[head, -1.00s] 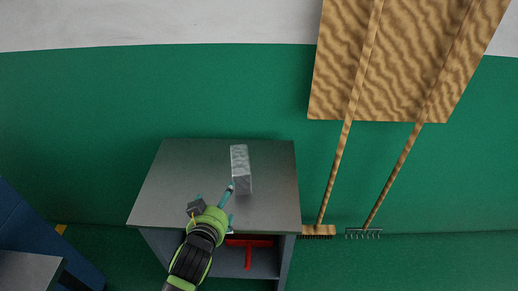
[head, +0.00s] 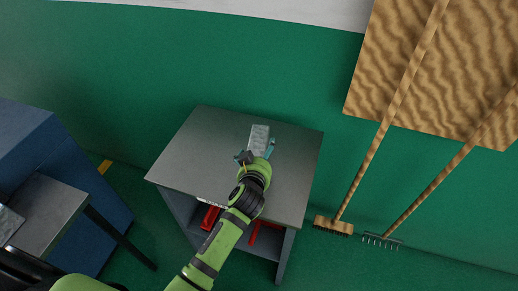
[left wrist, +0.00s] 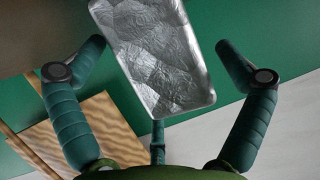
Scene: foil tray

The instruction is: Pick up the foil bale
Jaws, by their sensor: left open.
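The foil bale (head: 259,137) is a silvery, crinkled block on top of the grey cabinet (head: 190,160). My left gripper (head: 257,155) is at the near end of the bale, and its wrist partly hides that end in the head view. In the left wrist view the bale (left wrist: 160,55) lies between the spread teal fingers of my left gripper (left wrist: 158,75). The fingers are open, with a gap on both sides of the bale. My right gripper is not in view.
Red items (head: 210,217) sit on the shelf inside the cabinet. A broom (head: 333,224) and a rake (head: 382,239) lean by a wooden board (head: 400,75) at right. A blue cabinet (head: 35,145) and grey table (head: 45,215) stand at left. The cabinet top around the bale is clear.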

